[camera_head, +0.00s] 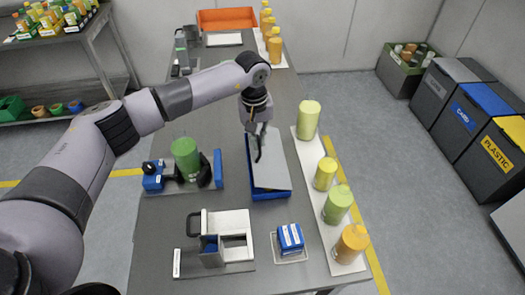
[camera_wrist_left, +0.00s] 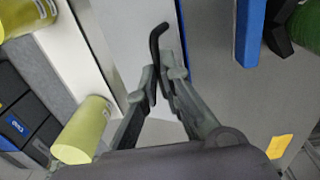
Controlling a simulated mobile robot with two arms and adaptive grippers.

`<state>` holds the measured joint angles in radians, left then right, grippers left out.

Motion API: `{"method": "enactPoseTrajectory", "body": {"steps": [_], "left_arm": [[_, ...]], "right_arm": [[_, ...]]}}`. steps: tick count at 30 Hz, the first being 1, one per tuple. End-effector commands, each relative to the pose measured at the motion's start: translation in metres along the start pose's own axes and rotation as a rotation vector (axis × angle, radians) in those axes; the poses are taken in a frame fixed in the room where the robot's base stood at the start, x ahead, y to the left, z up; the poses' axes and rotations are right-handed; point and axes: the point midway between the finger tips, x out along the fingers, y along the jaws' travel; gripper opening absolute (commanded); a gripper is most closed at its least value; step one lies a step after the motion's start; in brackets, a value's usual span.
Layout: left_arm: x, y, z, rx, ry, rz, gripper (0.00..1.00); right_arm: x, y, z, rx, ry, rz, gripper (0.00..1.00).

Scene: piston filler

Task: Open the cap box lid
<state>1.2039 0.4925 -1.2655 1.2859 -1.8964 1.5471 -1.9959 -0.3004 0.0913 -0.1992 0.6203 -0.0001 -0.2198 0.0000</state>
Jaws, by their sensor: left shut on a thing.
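The cap box is blue, and its near wall (camera_head: 271,195) shows in the middle of the table in the head view. Its light grey lid (camera_head: 277,165) sits over it and looks tilted; how far it stands up I cannot tell. The lid also fills the upper middle of the left wrist view (camera_wrist_left: 130,45). A black bent handle (camera_wrist_left: 154,42) stands on the lid. My left gripper (camera_head: 258,132) is over the lid, its fingers (camera_wrist_left: 160,82) shut on the handle. My right gripper is not in view.
A white strip with yellow-green and orange bottles (camera_head: 337,204) runs along the right of the box. A green container (camera_head: 186,158) in a blue-and-black fixture stands left. A white-and-grey device (camera_head: 230,235) and a small blue block (camera_head: 290,238) are nearer.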

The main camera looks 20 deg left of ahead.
Motion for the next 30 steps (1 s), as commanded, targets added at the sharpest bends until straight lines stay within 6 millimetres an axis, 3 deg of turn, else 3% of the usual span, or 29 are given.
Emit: {"method": "enactPoseTrajectory", "body": {"steps": [1, 5, 15, 30], "left_arm": [[0.004, 0.008, 0.001, 0.008, 0.001, 0.009, 0.0], [-0.002, 0.022, 0.002, 0.01, 0.0, 0.011, 0.0], [-0.011, 0.055, 0.006, 0.012, -0.009, 0.007, 0.0], [-0.014, 0.054, 0.006, 0.011, -0.014, 0.002, 0.28]], "right_arm": [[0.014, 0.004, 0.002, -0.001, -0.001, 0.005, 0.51], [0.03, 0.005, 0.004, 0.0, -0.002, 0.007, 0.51], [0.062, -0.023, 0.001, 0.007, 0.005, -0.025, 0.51], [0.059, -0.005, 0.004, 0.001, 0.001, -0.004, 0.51]]}}
